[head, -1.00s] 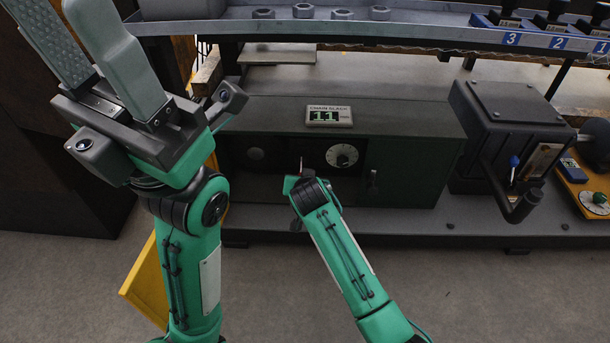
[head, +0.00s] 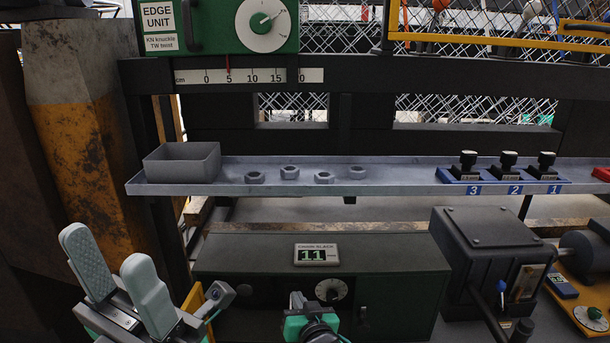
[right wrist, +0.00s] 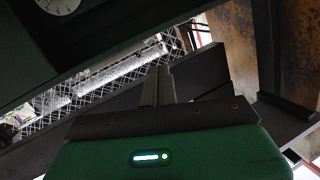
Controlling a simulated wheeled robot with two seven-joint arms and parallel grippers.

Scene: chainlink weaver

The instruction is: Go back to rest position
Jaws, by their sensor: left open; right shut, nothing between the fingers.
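My left gripper (head: 118,272) is at the lower left of the head view, its two grey fingers spread apart and pointing up, with nothing between them. My right arm (head: 312,325) shows at the bottom middle of the head view, in front of the dark green chain slack box (head: 225,248); its fingers are hard to make out there. In the right wrist view my right gripper (right wrist: 158,85) has its fingers together and nothing held.
A grey shelf (head: 400,180) carries a grey bin (head: 183,162), several nuts (head: 290,173) and blue numbered holders (head: 500,188). The green edge unit (head: 222,15) is above. A dark crank box (head: 490,250) stands right. A yellow-and-grey post (head: 85,130) stands behind my left gripper.

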